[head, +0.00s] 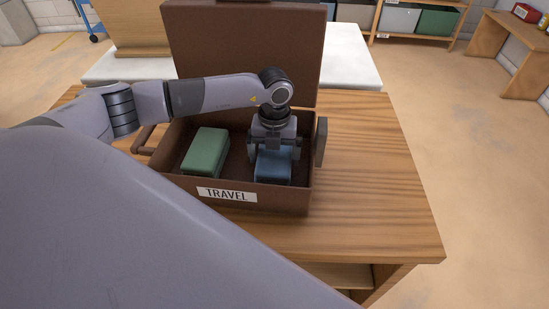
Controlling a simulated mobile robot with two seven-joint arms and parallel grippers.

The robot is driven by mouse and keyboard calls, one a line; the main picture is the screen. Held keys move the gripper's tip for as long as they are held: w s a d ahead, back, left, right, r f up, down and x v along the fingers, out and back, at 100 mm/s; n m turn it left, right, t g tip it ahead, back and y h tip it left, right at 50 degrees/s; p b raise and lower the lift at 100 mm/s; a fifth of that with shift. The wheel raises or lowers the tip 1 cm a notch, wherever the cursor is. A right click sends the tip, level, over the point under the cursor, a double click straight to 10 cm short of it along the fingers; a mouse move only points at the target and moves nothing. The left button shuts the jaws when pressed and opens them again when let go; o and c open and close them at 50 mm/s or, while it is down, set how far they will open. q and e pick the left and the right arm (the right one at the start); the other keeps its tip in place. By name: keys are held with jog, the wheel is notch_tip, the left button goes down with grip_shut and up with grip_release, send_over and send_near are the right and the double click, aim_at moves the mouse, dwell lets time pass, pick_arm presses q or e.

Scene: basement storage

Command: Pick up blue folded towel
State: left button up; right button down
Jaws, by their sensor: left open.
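The blue folded towel (273,168) lies in the right part of an open brown suitcase (265,199) labelled TRAVEL. My left gripper (273,150) points down right over the towel, with its jaws open at the towel's top. The gripper hides the towel's far part, and I cannot tell whether the fingers touch it. My right gripper does not show.
A green folded item (205,151) lies in the left part of the suitcase. The raised lid (245,50) stands behind my left arm. The suitcase rests on a wooden table (390,200) with clear room to its right.

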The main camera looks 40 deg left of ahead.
pick_arm(q)
jog(key=shift+f, duration=0.7)
jog(key=c, duration=0.8)
jog(key=shift+r, duration=0.15)
